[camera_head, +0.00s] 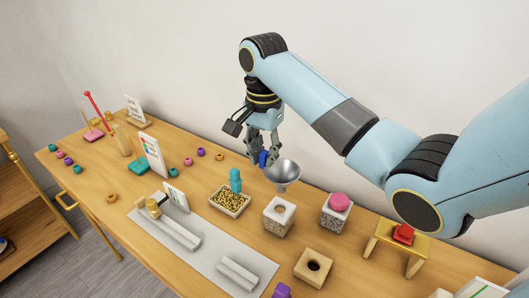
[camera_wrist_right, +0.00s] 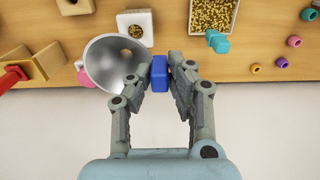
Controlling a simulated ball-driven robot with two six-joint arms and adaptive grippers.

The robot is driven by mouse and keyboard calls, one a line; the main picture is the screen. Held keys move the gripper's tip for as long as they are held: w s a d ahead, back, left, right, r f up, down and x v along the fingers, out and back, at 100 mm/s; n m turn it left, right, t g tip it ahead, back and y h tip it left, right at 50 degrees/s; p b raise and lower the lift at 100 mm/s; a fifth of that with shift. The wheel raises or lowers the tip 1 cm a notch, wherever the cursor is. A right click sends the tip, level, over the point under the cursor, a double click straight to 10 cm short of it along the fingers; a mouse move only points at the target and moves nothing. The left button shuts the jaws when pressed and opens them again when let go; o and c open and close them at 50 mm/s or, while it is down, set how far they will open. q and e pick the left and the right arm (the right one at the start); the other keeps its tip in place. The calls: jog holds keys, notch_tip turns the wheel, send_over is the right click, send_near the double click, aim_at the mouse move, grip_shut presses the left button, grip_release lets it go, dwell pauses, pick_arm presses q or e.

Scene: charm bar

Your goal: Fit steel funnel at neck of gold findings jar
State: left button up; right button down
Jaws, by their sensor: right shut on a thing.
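The steel funnel (camera_head: 284,172) has a wide shiny bowl and a blue grip block (camera_wrist_right: 159,74). My right gripper (camera_head: 262,158) is shut on that blue block and holds the funnel in the air, bowl upward. A squarish jar with a white top and round opening (camera_head: 279,216) stands on the table below the funnel, nearer the head camera. The right wrist view shows gold bits inside its opening (camera_wrist_right: 135,30); the funnel's rim partly overlaps the jar's edge there. The funnel is apart from the jar in the head view. My left gripper is not in view.
A tray of gold beads (camera_head: 230,207) with a teal-handled tool stands left of the jar. A pink-lidded jar (camera_head: 336,212) stands right, a wooden block with a hole (camera_head: 313,268) in front. A small stand with a red item (camera_head: 402,236) is farther right.

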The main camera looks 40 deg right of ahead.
aim_at(265, 171)
jog(key=shift+f+b, duration=0.8)
jog(key=shift+f, duration=1.95)
jog(key=shift+p, duration=0.65)
jog(key=shift+p, duration=0.3)
jog(key=shift+f+b, duration=0.45)
jog(key=shift+f, duration=1.3)
jog(key=c, duration=1.1)
grip_release()
jog(key=shift+c, duration=0.2)
notch_tip(265, 171, up, 12)
jog(key=shift+r, duration=0.1)
